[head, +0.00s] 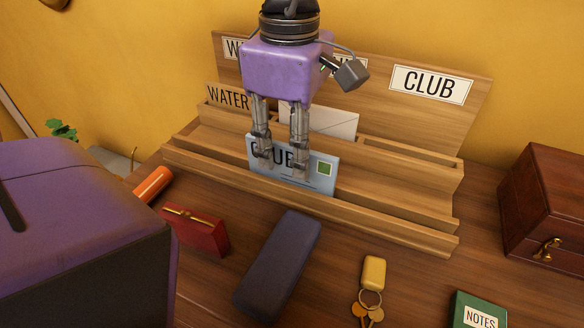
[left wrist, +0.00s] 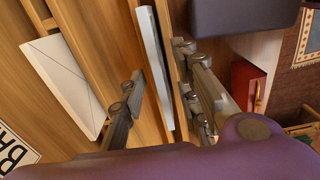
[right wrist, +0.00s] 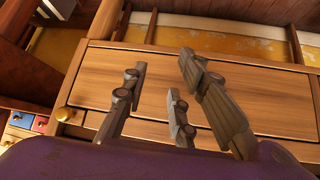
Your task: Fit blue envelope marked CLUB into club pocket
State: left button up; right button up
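A pale blue envelope (head: 318,165) marked CLUB, with a green stamp square, stands upright in the front slot of the wooden rack (head: 400,222). The CLUB label (head: 430,84) is on the rack's raised back panel at the right, above the rear pockets. My left gripper (head: 282,168) is lowered over the envelope. Two fingers are in front of it, covering part of the lettering. In the left wrist view the envelope (left wrist: 155,65) shows edge-on between the spread fingers (left wrist: 160,105), with a gap to the rear finger. My right gripper (right wrist: 158,100) is open and empty, outside the head view.
In front lie a red purse (head: 198,232), a dark case (head: 280,265), keys (head: 373,273) and an orange cylinder (head: 153,185). A wooden box (head: 548,205) stands right.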

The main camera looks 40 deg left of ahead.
pick_arm(q)
jog(key=shift+f, duration=0.3)
grip_shut()
